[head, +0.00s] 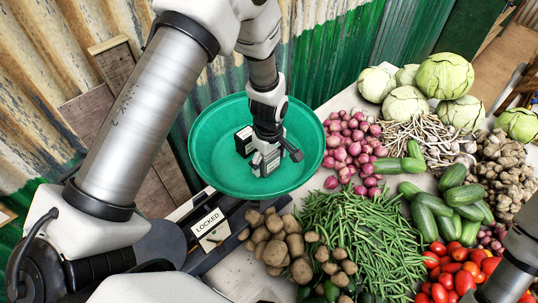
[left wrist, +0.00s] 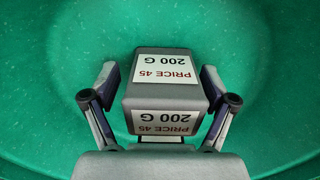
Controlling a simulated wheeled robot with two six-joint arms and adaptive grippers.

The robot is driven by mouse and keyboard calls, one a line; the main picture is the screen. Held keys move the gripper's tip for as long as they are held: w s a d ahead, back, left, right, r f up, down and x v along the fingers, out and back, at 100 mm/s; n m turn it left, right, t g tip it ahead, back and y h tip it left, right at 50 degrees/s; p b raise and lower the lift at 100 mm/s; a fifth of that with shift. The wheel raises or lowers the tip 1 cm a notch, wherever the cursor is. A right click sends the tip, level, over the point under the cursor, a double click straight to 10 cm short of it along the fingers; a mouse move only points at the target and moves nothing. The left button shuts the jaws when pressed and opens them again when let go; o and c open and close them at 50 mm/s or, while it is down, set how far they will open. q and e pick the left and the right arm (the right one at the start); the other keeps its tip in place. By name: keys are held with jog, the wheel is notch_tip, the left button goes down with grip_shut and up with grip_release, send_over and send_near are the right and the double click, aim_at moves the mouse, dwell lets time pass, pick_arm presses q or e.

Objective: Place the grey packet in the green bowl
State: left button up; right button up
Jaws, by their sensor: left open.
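The green bowl (head: 213,150) is wide and shallow and stands at the middle of the head view. My left gripper (head: 268,152) points down into it. The grey packet (left wrist: 163,95) is a small block with white price labels reading "PRICE 45 200 G". It is inside the bowl, between the two spread fingers of my left gripper (left wrist: 158,105) in the left wrist view. The fingers are open, one on each side, with visible gaps to the packet. The green bowl (left wrist: 45,60) fills the background there. In the head view the gripper partly hides the packet. My right gripper is out of view.
A "LOCKED" sign (head: 208,222) is on the dark base in front of the bowl. Potatoes (head: 275,240), green beans (head: 365,240), red onions (head: 350,145), cucumbers (head: 450,200), tomatoes (head: 455,272) and cabbages (head: 443,75) crowd the table on the right. A corrugated wall (head: 220,85) stands behind the bowl.

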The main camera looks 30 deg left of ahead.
pick_arm(q)
jog(key=shift+r+b, duration=0.3)
jog(key=shift+r, duration=0.15)
notch_tip(320, 180, up, 11)
jog(key=b, duration=0.3)
jog(key=shift+f, duration=0.1)
jog(key=shift+s+r, duration=0.1)
jog(key=shift+r, duration=0.2)
jog(key=shift+f, duration=0.15)
